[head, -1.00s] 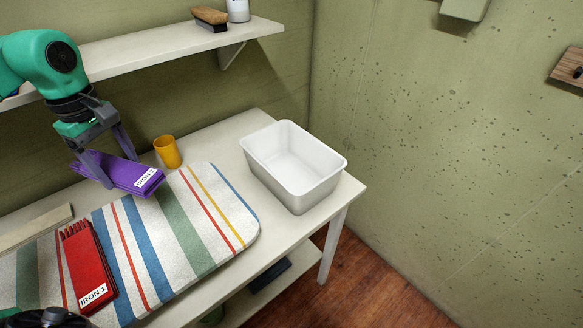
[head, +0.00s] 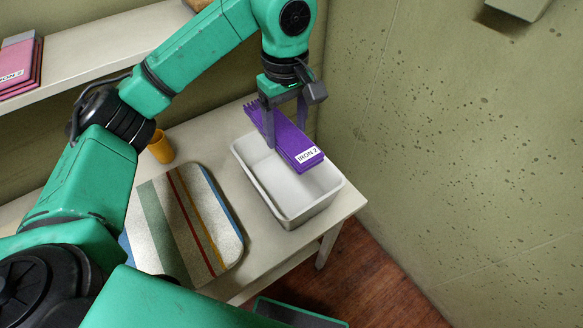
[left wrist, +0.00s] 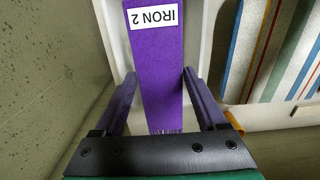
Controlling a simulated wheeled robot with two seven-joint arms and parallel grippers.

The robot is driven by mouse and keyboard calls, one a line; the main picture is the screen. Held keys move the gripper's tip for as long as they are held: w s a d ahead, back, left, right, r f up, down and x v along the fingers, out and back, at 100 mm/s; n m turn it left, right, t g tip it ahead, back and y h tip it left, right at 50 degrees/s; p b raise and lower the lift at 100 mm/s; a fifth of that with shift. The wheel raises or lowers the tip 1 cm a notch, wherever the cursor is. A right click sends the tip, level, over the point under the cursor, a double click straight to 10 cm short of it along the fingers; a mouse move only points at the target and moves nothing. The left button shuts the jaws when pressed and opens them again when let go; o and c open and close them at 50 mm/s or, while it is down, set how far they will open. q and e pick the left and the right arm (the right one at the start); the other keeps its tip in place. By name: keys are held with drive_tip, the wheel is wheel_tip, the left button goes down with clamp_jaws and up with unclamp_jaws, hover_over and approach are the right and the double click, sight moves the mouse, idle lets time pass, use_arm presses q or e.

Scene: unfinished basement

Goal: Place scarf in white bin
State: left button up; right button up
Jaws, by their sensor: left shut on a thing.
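The purple folded scarf (head: 290,140) has a fringe at one end and a white "IRON 2" label at the other. It also fills the middle of the left wrist view (left wrist: 158,75). My left gripper (head: 285,125) is shut on the scarf, with one finger on each side, and holds it tilted over the white bin (head: 312,211). The scarf hides part of the bin's back and right rim. The visible part of the bin's inside is empty. The bin's white rim shows beside the scarf in the left wrist view (left wrist: 207,40). My right gripper is not in view.
The bin stands at the right end of a pale table (head: 262,252), near the wall. A striped ironing pad (head: 190,225) lies left of it, with a yellow cup (head: 161,148) behind. A shelf (head: 110,50) above bears pink folded cloth (head: 22,65).

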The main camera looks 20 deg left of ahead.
use_arm(q)
drive_tip(key=shift+w+d+r, duration=0.1)
drive_tip(key=shift+d, duration=0.4)
hover_over(290, 191)
wheel_tip(290, 191, down, 6)
drive_tip(key=f, duration=0.1)
wheel_tip(290, 191, down, 12)
drive_tip(key=shift+f+p, duration=0.15)
drive_tip(key=shift+p, duration=1)
drive_tip(key=shift+f, duration=0.1)
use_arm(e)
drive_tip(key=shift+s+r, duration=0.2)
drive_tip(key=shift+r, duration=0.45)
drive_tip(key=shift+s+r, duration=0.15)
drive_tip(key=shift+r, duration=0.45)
use_arm(q)
drive_tip(key=shift+f, duration=0.1)
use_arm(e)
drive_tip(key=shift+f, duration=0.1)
use_arm(q)
drive_tip(key=o, duration=1.4)
drive_tip(key=shift+c, duration=0.2)
